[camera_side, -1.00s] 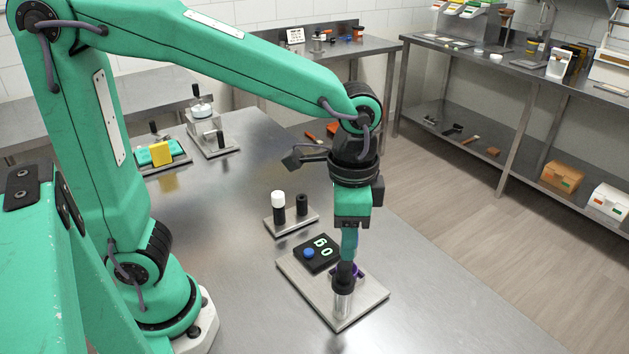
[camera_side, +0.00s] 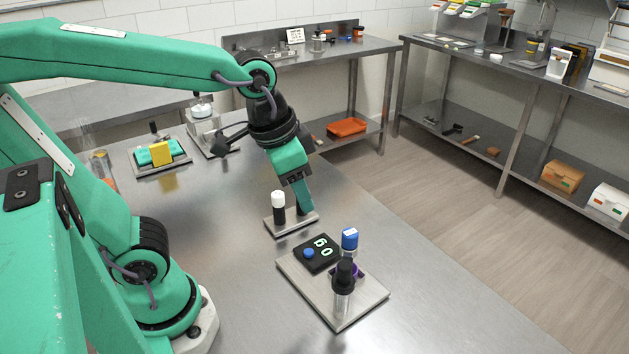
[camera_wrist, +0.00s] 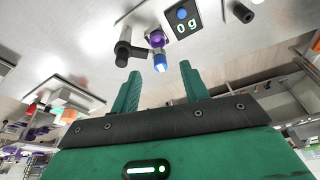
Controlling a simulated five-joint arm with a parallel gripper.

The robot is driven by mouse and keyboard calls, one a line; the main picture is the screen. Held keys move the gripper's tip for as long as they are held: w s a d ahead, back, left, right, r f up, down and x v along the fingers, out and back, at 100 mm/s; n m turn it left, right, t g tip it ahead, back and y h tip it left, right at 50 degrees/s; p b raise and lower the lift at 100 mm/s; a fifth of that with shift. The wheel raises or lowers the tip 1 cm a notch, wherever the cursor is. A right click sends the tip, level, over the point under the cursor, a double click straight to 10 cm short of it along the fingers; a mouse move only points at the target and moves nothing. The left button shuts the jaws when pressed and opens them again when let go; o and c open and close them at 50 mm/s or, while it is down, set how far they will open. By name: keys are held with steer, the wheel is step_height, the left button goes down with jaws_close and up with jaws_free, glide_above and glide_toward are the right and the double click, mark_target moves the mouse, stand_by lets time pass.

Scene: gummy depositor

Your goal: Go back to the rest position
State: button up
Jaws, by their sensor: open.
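A purple part (camera_side: 359,271) shows partly behind the cylinder. The gripper is apart from all of these.
The small stand (camera_side: 284,228) holds a white-capped bottle (camera_side: 278,204) and a black post. A green tray with a yellow block (camera_side: 160,153) and a metal device (camera_side: 204,118) stand at the back left. The table's front right is clear.

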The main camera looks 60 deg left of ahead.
steer(key=s+a+n+t, duration=0.2)
steer(key=s+a+n, duration=0.1)
steer(key=a, duration=0.2)
steer(key=shift+s+r+y, duration=0.2)
steer(key=shift+r+y, duration=0.1)
